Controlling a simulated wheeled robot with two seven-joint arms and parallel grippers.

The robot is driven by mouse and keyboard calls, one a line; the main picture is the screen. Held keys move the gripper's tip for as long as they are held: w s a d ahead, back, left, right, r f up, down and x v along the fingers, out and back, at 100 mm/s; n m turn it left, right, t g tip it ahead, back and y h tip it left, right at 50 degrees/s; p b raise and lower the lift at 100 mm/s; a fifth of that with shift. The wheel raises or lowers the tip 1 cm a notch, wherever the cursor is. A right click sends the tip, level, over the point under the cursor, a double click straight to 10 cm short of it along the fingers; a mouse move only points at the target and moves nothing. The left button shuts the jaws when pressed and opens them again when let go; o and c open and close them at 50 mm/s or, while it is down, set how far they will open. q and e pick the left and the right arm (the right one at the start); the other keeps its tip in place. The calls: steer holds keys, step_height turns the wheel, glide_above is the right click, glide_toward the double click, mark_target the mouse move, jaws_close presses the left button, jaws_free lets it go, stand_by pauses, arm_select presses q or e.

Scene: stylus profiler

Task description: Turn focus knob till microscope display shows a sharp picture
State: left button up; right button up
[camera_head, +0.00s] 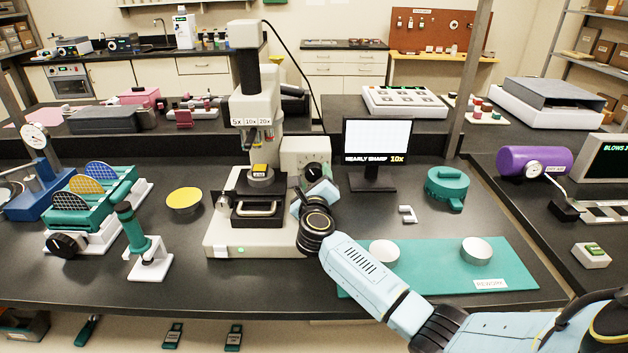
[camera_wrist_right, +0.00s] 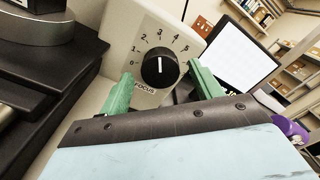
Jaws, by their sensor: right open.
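The focus knob (camera_wrist_right: 160,68) is round and black on a cream panel marked FOCUS with a numbered scale. Its white pointer line points up, near the 3. In the head view the knob (camera_head: 312,172) shows just beyond my right gripper (camera_head: 319,189). My right gripper is open, with one green finger on each side of the knob in the wrist view; I cannot tell whether they touch it. The microscope (camera_head: 256,100) stands left of the panel. Its display (camera_head: 376,148) reads "NEARLY SHARP 10x" below a pale grid picture. My left gripper is out of view.
A teal mat (camera_head: 435,272) with two white dishes lies at front right, partly under my right arm. A yellow-topped dish (camera_head: 184,198) is left of the microscope.

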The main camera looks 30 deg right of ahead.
steer(key=shift+w+d, duration=0.3)
steer(key=shift+w, duration=0.2)
steer(key=c, duration=1)
steer(key=m, duration=0.2)
steer(key=shift+m+b, duration=0.7)
steer(key=shift+m, duration=1.2)
